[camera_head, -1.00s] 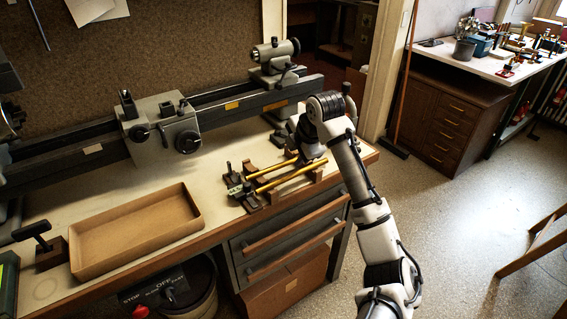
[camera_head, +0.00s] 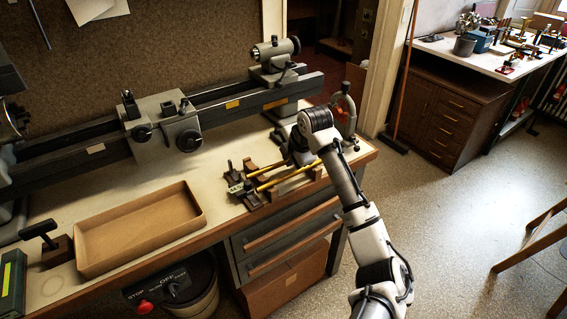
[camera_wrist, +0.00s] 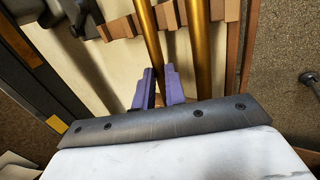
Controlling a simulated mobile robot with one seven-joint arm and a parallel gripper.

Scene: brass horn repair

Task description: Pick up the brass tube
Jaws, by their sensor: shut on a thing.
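Two brass tubes lie side by side on wooden supports on the bench. In the head view the back tube (camera_head: 264,170) is nearer the lathe, and the front tube (camera_head: 285,178) is nearer the bench edge. In the wrist view the back tube (camera_wrist: 148,35) runs between the purple fingers of my gripper (camera_wrist: 160,88), which is shut on it. The front tube (camera_wrist: 201,50) passes just right of the fingers, outside them.
A lathe (camera_head: 160,135) runs along the back of the bench. An empty shallow tray (camera_head: 140,225) lies at the left front. A clamp with red parts (camera_head: 345,115) stands behind my wrist at the right. Small dark blocks (camera_head: 240,190) sit by the tubes' left ends.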

